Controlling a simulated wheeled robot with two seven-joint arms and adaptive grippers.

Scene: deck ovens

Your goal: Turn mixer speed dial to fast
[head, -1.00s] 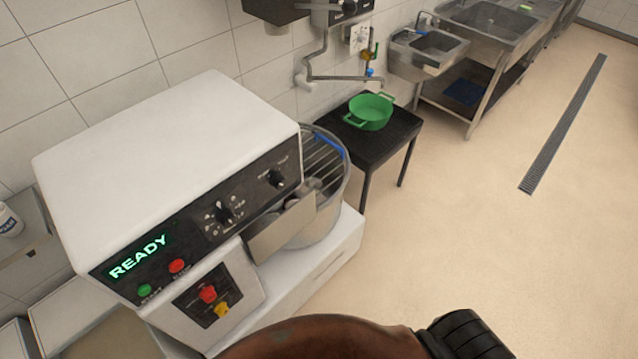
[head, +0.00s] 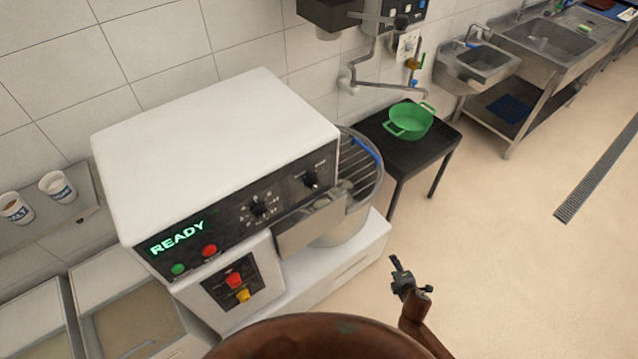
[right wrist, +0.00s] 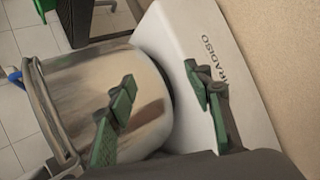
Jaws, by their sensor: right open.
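The white mixer (head: 215,150) has a black front panel with a lit green READY display. Two black dials sit on the panel: one (head: 260,208) with a ring of marks, and one (head: 311,180) near the right end. The small lettering is too blurred to tell which is the speed dial or where it points. My right gripper (head: 402,275) is in front of the mixer, right of its base and well away from the dials. In the right wrist view its green-padded fingers (right wrist: 160,94) are apart and empty, with the steel bowl (right wrist: 95,95) behind. My left gripper is not in view.
Green and red buttons (head: 209,250) sit low on the panel, with a red and yellow switch plate below. A wire guard (head: 362,165) covers the bowl. A black stand (head: 437,148) with a green pot (head: 410,121) stands behind. Floor at right is clear.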

